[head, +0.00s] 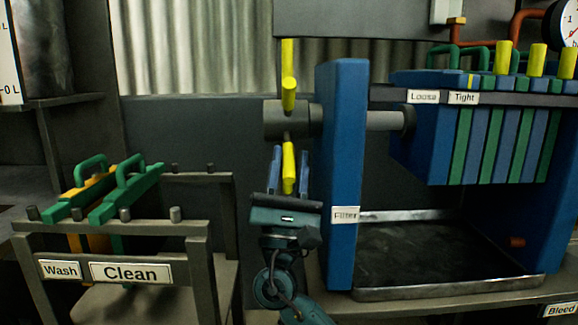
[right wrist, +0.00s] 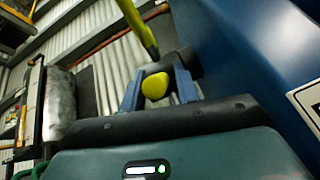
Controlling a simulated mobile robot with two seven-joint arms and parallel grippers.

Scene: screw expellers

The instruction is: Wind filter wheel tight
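The filter wheel has a grey hub (head: 288,119) on a shaft through the blue upright post (head: 345,150). One yellow handle (head: 287,58) points up, another (head: 288,95) sits near the hub, and a third (head: 289,165) hangs down. My right gripper (head: 290,160) is below the hub with its blue fingers on either side of the lower handle. In the right wrist view, a yellow handle end (right wrist: 155,87) lies between the fingers, with slight gaps beside it. The fingers look open around it. My left gripper is out of view.
The "Loose" label (head: 423,97) and "Tight" label (head: 463,97) sit on the rail above the blue and green plates (head: 495,145). A grey rack (head: 110,228) marked "Wash" and "Clean" stands at the left. A dark tray (head: 440,294) lies under the plates.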

